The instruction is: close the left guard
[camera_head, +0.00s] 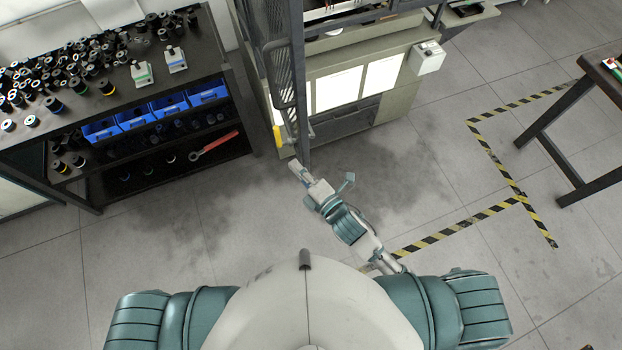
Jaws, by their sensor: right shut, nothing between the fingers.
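The left guard (279,80) is a dark-framed mesh panel at the left front of the tensile frame (360,85). It stands swung out toward me, seen steeply from above, with a yellow piece (277,136) near its lower end. My right gripper (294,166) is at the end of my right arm, just below the guard's near end in the picture. It is shut and empty. Whether it touches the guard, I cannot tell. My left gripper is not in view.
A dark bench (130,95) with many small cylindrical parts, blue bins (136,117) and a red wrench (214,145) stands at the left. A grey box (427,57) is on the machine's right. Striped floor tape (460,228) and a table (590,95) lie right. The floor between is clear.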

